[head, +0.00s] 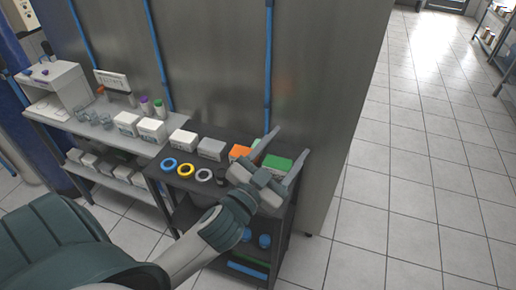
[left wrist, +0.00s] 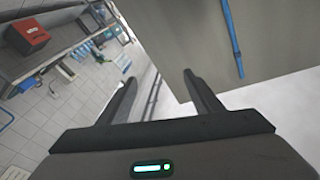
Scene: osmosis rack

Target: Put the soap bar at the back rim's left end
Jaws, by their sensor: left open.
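I cannot pick out a soap bar for certain in either view. In the head view, a dark shelf unit (head: 190,157) stands against the grey wall, and small boxes line the back of its top. My right gripper is not in view.
Blue (head: 168,164), yellow (head: 186,171) and grey (head: 204,175) rings lie along the shelf unit's front. A lighter shelf (head: 75,125) with boxes, jars and bottles adjoins on the left. The tiled floor (head: 420,170) to the right is clear.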

